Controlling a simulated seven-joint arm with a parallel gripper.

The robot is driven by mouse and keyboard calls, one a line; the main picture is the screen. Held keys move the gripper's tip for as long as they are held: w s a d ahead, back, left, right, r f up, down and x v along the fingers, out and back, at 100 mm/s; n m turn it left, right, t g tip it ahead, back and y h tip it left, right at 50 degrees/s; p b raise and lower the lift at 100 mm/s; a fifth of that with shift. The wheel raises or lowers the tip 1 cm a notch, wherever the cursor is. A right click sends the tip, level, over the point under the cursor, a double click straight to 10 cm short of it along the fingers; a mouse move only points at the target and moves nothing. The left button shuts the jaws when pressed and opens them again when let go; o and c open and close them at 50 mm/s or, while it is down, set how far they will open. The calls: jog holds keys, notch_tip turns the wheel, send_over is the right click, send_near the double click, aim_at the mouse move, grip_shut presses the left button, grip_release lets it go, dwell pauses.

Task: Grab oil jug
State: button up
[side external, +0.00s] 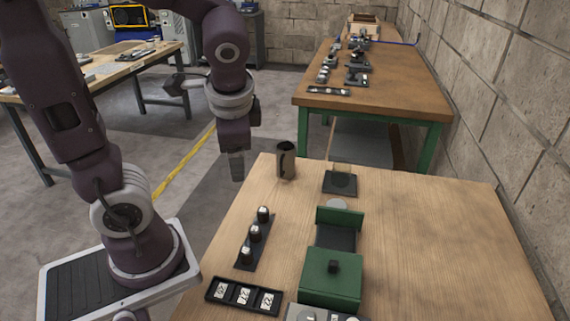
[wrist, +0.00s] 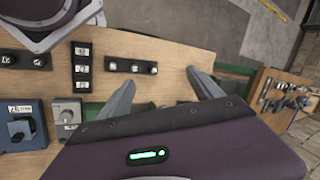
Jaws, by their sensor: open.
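A dark, open-topped cylindrical container (side external: 286,161) stands upright near the back left corner of the wooden table; it is the most jug-like thing in view, but I cannot confirm that it is the oil jug. My gripper (side external: 237,165) hangs pointing down to the left of this container, by the table's left edge, apart from it in the picture. In the wrist view the two fingers (wrist: 160,78) are spread wide with nothing between them. I cannot make out the container in the wrist view.
The table's right side is clear. A second bench (side external: 400,90) with tools stands behind.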

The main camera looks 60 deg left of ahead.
aim_at(287, 170)
jog(key=w+a+f+m+y, duration=0.6)
jog(key=w+a+f+m, duration=0.25)
jog(key=w+a, duration=0.2)
jog(key=w+f+m+t, duration=0.1)
jog(key=w+f+m, duration=0.2)
jog(key=f, duration=0.1)
jog(key=w+a+f+m+t+y, duration=0.1)
jog(key=w+f+m, duration=0.2)
jog(key=f, duration=0.1)
jog(key=w+f+m+t+y, duration=0.1)
jog(key=w+f+m, duration=0.2)
jog(key=f+m, duration=0.1)
jog(key=shift+w+a+f+t, duration=0.15)
jog(key=shift+a+f+t, duration=0.2)
jog(key=shift+f, duration=0.25)
jog(key=x, duration=0.6)
jog(key=shift+w+a+f, duration=0.1)
jog(key=shift+a+f, duration=0.1)
jog(key=shift+f, duration=0.05)
grip_shut()
jog(key=shift+r, duration=0.1)
